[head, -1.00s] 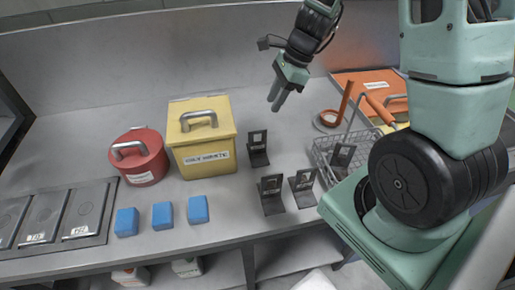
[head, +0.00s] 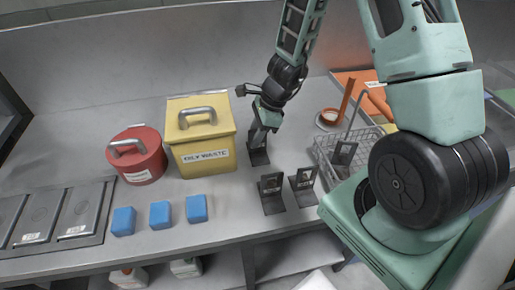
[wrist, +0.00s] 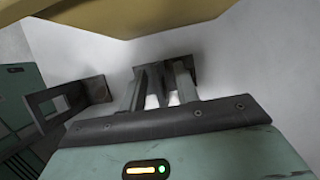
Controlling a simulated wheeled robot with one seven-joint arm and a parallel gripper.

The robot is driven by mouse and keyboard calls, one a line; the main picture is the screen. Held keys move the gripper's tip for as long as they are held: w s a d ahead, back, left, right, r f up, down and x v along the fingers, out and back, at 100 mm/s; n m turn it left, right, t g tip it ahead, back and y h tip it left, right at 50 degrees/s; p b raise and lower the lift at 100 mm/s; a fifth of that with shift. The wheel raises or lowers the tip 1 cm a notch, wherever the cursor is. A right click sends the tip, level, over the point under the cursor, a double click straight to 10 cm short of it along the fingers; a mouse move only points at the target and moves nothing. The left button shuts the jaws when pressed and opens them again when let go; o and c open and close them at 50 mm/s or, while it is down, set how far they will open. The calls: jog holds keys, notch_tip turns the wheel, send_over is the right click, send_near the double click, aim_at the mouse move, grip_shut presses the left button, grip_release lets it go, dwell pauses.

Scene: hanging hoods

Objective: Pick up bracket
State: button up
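Several dark L-shaped brackets with upright plates are in the head view. The back bracket (head: 258,156) stands on the bench right of the yellow box. My gripper (head: 261,135) is lowered over it from above and hides most of its upright plate. In the wrist view, the fingers (wrist: 158,88) are apart, with the dark bracket (wrist: 153,82) between them; a firm grip does not show. Two more brackets stand near the front edge, one on the left (head: 271,195) and one on the right (head: 304,187). Another bracket (head: 343,154) is at the wire basket.
The yellow box (head: 206,160) stands close left of my gripper, with a red lidded pot (head: 137,161) beyond it. Blue blocks (head: 160,215) lie along the front.

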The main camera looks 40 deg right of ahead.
grip_shut()
dwell(1.4)
